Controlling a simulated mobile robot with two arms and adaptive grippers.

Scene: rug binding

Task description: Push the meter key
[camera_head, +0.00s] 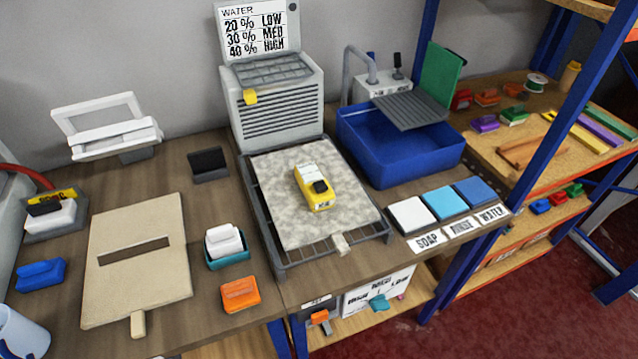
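A yellow meter (311,190) lies on a pale mottled rug piece (285,220), near the middle of the view. Nothing touches or covers the key. Neither of my grippers is in view.
The rug piece lies on a dark wire rack (300,262) before a grey louvred unit (275,110). A blue basin (400,160) stands right of it. A beige slotted board (135,285), a teal tray (228,262) and an orange block (240,295) lie left.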

